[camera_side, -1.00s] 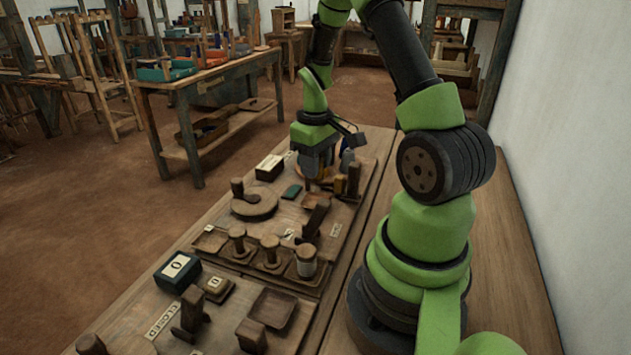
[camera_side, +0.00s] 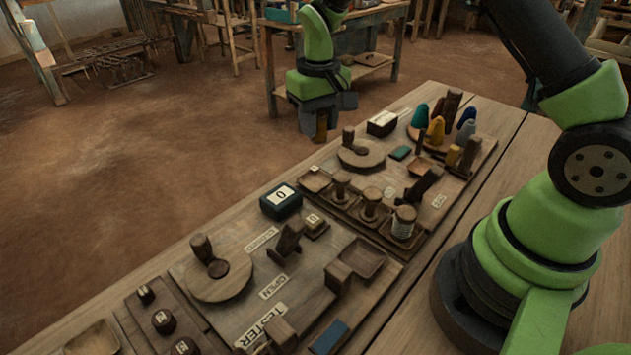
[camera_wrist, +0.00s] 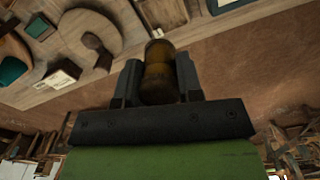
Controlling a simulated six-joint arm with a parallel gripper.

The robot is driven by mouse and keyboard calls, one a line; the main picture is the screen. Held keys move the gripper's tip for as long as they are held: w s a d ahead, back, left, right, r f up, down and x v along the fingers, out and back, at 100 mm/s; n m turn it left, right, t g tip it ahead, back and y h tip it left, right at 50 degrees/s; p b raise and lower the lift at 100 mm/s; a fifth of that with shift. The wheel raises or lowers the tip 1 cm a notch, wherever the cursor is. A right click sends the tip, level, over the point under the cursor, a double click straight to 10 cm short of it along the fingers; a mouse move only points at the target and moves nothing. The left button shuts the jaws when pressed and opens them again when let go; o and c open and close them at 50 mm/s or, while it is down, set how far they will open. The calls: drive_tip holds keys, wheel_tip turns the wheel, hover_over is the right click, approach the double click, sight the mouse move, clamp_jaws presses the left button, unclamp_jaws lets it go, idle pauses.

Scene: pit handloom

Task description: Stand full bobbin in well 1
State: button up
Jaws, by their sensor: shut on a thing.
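My gripper (camera_side: 321,132) hangs high in the side view, seen against the floor past the table's long edge. It is shut on an amber-brown bobbin (camera_wrist: 158,72), which has a dark end and sits between the two fingers in the wrist view. I cannot tell which well is number 1.
A round wooden disc with a knob (camera_side: 361,153) stands near the table edge. Coloured cones (camera_side: 420,116) stand at the far end. A dark box marked 0 (camera_side: 281,202), a shallow tray (camera_side: 363,257) and several labelled knobs (camera_side: 163,320) crowd the nearer boards.

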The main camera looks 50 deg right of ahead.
hover_over(315, 183)
wheel_tip(315, 183, down, 5)
drive_tip(key=shift+f, duration=2.5)
drive_tip(key=shift+f, duration=0.15)
drive_tip(key=o, duration=0.9)
